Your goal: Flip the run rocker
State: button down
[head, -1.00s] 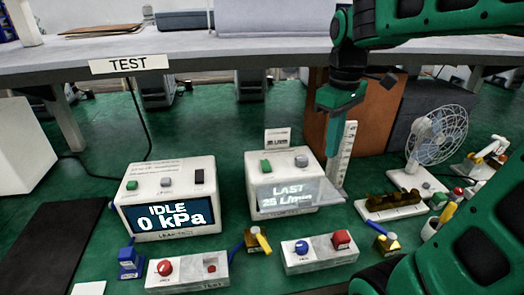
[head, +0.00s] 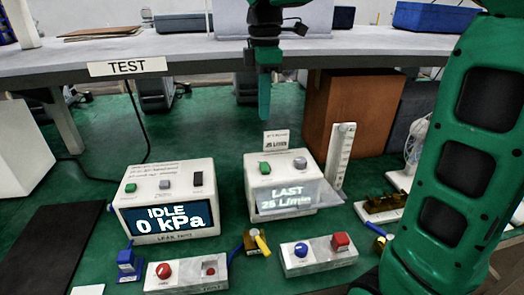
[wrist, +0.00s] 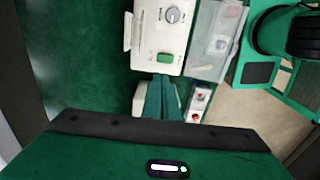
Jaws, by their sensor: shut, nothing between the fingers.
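No label reading "run" is legible to me. The white flow unit (head: 258,187) shows "LAST 25 L/min" and has a green rocker-like switch (head: 265,168) and a grey knob (head: 300,163) on top. The wrist view shows the green switch (wrist: 165,57) and the knob (wrist: 173,15) closer. The white leak test unit (head: 172,166) to its left shows "IDLE 0 kPa", with a green button (head: 130,187), a grey button (head: 164,184) and a black switch (head: 198,178). My gripper (head: 264,112) is shut and empty, pointing down above and behind the flow unit, apart from it.
A small card (head: 276,140) stands up at the flow unit's back, near my gripper. A clear flap (head: 285,202) projects at its front. A white upright scale (head: 341,155) and brown box (head: 350,115) stand right. Button boxes (head: 318,254) sit in front.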

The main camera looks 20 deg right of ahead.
aim_at(265, 167)
notch_tip(265, 167, down, 14)
dwell(0.6)
jog(key=shift+a, duration=0.1)
jog(key=shift+f, duration=0.1)
jog(key=shift+d, duration=0.2)
jog(key=shift+s, duration=0.15)
jog(key=shift+s+a+r, duration=0.2)
jog(key=shift+s, duration=0.45)
notch_tip(265, 167, up, 14)
jog(key=shift+w, duration=0.25)
dwell(0.6)
